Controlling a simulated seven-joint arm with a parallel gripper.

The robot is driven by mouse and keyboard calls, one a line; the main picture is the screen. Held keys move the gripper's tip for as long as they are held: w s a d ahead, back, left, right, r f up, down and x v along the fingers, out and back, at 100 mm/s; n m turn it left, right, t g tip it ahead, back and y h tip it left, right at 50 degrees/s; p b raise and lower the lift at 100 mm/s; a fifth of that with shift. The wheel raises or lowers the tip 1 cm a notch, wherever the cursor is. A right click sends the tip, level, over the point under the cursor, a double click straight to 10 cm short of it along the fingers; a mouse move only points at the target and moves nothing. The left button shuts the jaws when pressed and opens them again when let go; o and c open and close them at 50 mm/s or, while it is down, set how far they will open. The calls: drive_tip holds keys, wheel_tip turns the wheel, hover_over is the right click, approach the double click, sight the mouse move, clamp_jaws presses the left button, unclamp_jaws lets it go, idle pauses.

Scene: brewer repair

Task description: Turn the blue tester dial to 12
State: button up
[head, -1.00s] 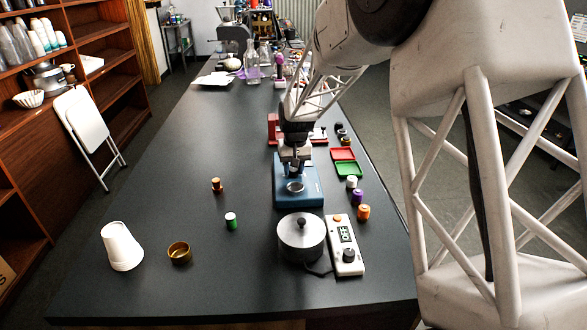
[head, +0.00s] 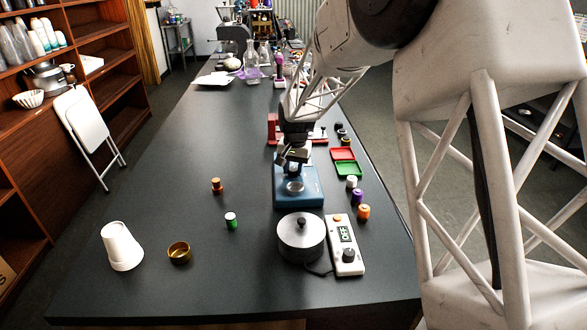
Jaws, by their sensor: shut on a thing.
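The blue tester (head: 312,196) stands on the dark table right of the middle, a blue base with a round metal part (head: 295,187) on its front. My gripper (head: 289,160) is at the tester's rear upper part, behind the round metal part. It points down and its fingers are turned toward the left. It appears shut on the tester's dial, which the fingers hide. No dial marks or number can be read on the tester from here.
In front of the tester stand a lidded metal pot (head: 301,238) and a white meter (head: 346,246) with a dark knob. Right of it are green (head: 347,169) and red (head: 343,154) trays and several small capped jars.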

sight(295, 170)
drive_tip(key=o, duration=0.9)
drive_tip(key=shift+r, duration=0.15)
drive_tip(key=shift+d+r, duration=0.15)
drive_tip(key=shift+r, duration=3.65)
drive_tip(key=shift+s, duration=0.15)
